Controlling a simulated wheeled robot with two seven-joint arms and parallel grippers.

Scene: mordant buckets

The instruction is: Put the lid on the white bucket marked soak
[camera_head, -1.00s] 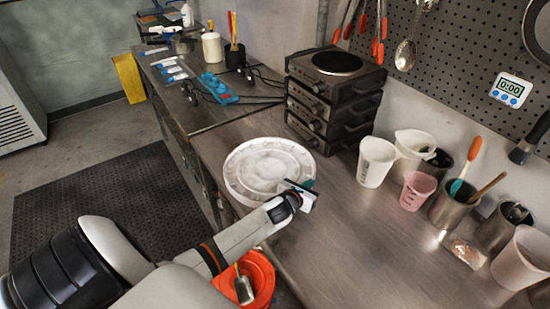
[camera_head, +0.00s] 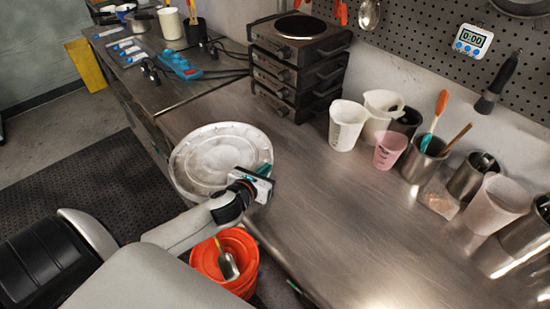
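A round white lid (camera_head: 205,158) with a raised rim shows left of centre. It overhangs the front edge of the steel counter and looks slightly tilted. My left gripper (camera_head: 258,182) is at the lid's near right rim and appears shut on it, though the fingertips are partly hidden. No white bucket marked soak can be made out in this view. My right gripper is not in view.
An orange bucket (camera_head: 240,245) with a metal scoop stands below the counter edge, under my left arm. Stacked hot plates (camera_head: 285,75) stand behind the lid. White beakers (camera_head: 345,125), a pink cup (camera_head: 390,150) and metal pots line the wall. The counter's middle is clear.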

